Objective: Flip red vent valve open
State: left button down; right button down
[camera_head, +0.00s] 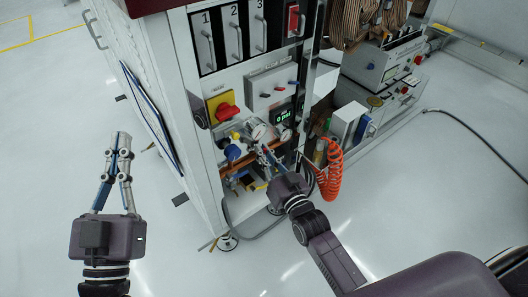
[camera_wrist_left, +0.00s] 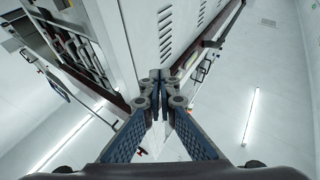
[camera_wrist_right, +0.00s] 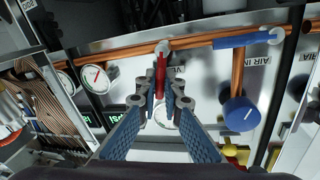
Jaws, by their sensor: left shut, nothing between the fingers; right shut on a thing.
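The red vent valve lever (camera_wrist_right: 161,74) shows in the right wrist view, with one end at the copper pipe (camera_wrist_right: 215,38) and its length pointing away from the pipe. My right gripper (camera_wrist_right: 160,92) is shut on this lever, and its fingers hide part of it. In the head view my right gripper (camera_head: 267,152) reaches into the lower front of the cabinet, where the lever is too small to make out. My left gripper (camera_head: 121,140) is shut and empty, out to the left of the cabinet. Its closed fingers also show in the left wrist view (camera_wrist_left: 154,82).
A blue lever (camera_wrist_right: 242,40) lies along the same pipe, and a blue knob (camera_wrist_right: 241,114) is nearby. A red rotary switch (camera_head: 228,112) is above the pipework. An orange coiled hose (camera_head: 330,178) hangs right of my right gripper. Free floor surrounds my left gripper.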

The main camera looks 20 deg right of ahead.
jog(key=n, duration=0.1)
jog(key=a+n+p, duration=0.1)
jog(key=shift+s+n+t, duration=0.2)
jog(key=shift+n+t, duration=0.1)
jog(key=shift+n, duration=0.1)
jog(key=c, duration=2.1)
grip_release()
pick_arm(q)
notch_tip(320, 180, down, 6)
jog(key=w+g+y, duration=0.1)
jog(key=g, duration=0.2)
jog(key=shift+w+a, duration=0.2)
jog(key=shift+a, duration=0.05)
pick_arm(e)
jog(key=s, duration=0.4)
jog(key=s+d, duration=0.1)
jog(key=s, duration=0.3)
jog(key=s+d, duration=0.1)
jog(key=s, duration=0.3)
jog(key=shift+f, duration=0.3)
jog(key=shift+w+r, duration=0.1)
